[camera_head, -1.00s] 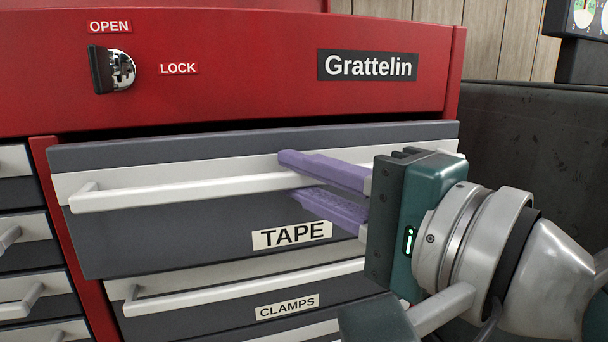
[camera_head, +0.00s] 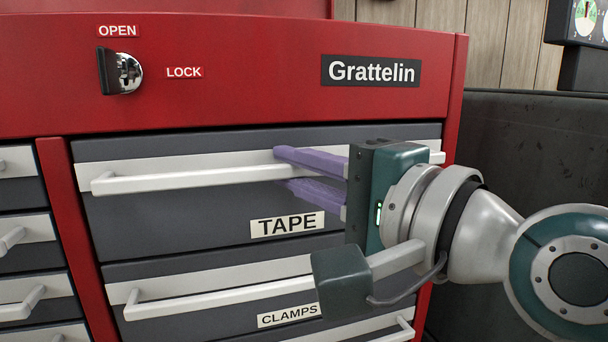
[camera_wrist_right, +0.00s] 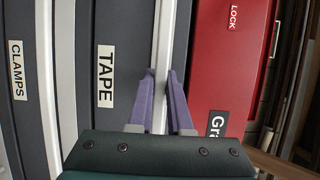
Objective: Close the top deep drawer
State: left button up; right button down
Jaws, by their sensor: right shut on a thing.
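The top deep drawer (camera_head: 160,222), dark grey and labelled TAPE, sits in the red tool chest (camera_head: 230,80). Its face now looks about flush with the chest front, with only a thin dark line above it. Its long white handle (camera_head: 190,179) runs across its upper part. My right gripper (camera_head: 282,172) has its purple fingers above and below the handle and is shut on it. The right wrist view also shows the fingers (camera_wrist_right: 162,92) on either side of the handle bar (camera_wrist_right: 165,40). My left gripper is not in view.
A CLAMPS drawer (camera_head: 225,283) with its own white handle lies just below. Smaller drawers (camera_head: 20,245) stand at the left. A lock (camera_head: 120,73) with OPEN and LOCK labels is above. A dark panel (camera_head: 530,150) is at the right.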

jog(key=c, duration=0.9)
grip_release()
jog(key=shift+w+f, duration=0.1)
jog(key=shift+c, duration=0.2)
jog(key=shift+o, duration=0.5)
jog(key=shift+s+d, duration=0.3)
jog(key=shift+s, duration=0.05)
jog(key=v, duration=0.9)
jog(key=shift+b, duration=0.4)
jog(key=shift+s, duration=0.1)
